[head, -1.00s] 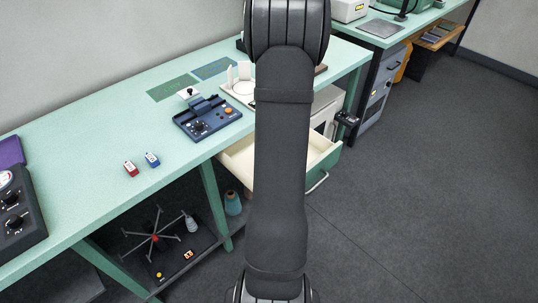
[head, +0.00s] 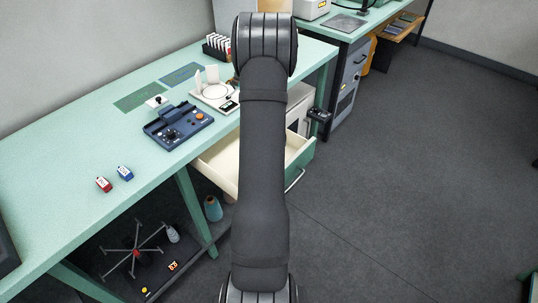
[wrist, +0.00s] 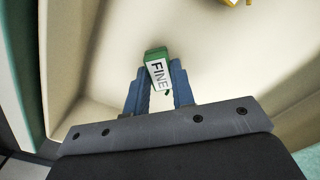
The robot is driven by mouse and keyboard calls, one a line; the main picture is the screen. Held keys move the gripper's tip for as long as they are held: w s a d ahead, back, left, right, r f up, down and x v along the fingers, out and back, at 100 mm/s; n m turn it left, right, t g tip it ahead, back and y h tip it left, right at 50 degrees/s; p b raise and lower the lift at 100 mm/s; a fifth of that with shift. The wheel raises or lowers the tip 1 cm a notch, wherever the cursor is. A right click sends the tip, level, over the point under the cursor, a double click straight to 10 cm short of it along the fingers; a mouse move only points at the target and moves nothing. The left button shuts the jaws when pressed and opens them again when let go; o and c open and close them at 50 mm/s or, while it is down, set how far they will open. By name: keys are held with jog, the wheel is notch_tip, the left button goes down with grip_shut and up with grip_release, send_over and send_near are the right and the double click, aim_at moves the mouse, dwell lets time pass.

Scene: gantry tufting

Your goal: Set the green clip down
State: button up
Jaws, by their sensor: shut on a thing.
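The green clip (wrist: 156,55) has a white label reading FINE and shows in the wrist view between the blue-grey fingers. My gripper (wrist: 160,78) is shut on it. The clip is over the cream inside of the open drawer (head: 217,170), near a side wall and corner. I cannot tell whether it touches the drawer floor. In the head view my arm hides the gripper, the clip and part of the drawer.
A yellow thing (wrist: 233,2) is at the top edge of the wrist view, apart from the clip. The green table (head: 75,190) bears a blue control box (head: 178,125), a red clip (head: 103,184) and a blue clip (head: 125,173). The drawer floor around the gripper looks clear.

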jog(key=shift+f, duration=0.3)
jog(key=shift+f, duration=0.1)
jog(key=shift+f, duration=0.1)
jog(key=o, duration=0.9)
jog(key=shift+o, duration=0.2)
notch_tip(320, 180, up, 12)
jog(key=shift+r, duration=0.2)
